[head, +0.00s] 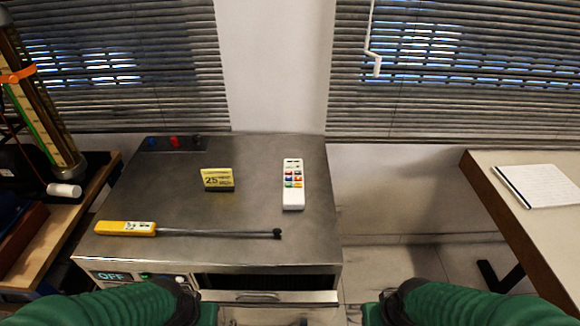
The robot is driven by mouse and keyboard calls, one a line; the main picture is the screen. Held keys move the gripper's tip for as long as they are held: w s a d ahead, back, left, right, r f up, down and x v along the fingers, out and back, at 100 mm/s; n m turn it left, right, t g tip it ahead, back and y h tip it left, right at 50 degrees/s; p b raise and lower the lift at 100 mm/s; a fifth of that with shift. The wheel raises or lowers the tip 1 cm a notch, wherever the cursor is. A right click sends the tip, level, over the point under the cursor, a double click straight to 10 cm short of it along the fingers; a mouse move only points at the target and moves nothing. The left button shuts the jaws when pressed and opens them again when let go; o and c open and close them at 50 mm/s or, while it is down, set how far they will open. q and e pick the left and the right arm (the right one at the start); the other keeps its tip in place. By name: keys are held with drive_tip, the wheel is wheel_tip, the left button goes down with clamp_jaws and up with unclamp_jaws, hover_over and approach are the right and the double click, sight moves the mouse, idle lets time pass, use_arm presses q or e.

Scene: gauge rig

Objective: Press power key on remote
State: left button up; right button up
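A white remote (293,185) lies on the grey metal bench top (265,208), right of its middle. It has several coloured keys in its upper half and a plain white lower end. Which key is the power key is too small to tell. My two green arms come in at the bottom edge, left and right. They are in front of the bench and apart from the remote. Neither gripper's fingertips show clearly; the ends of both arms are cut off by the bottom edge.
A yellow-handled probe with a dark rod (188,231) lies along the bench front. A yellow card reading 25 (217,179) stands left of the remote. The bench front has an "OFF" display (111,276) and a drawer handle (257,297). A table with a notepad (540,185) is at right.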

idle(0.4)
clamp_jaws()
idle(1.6)
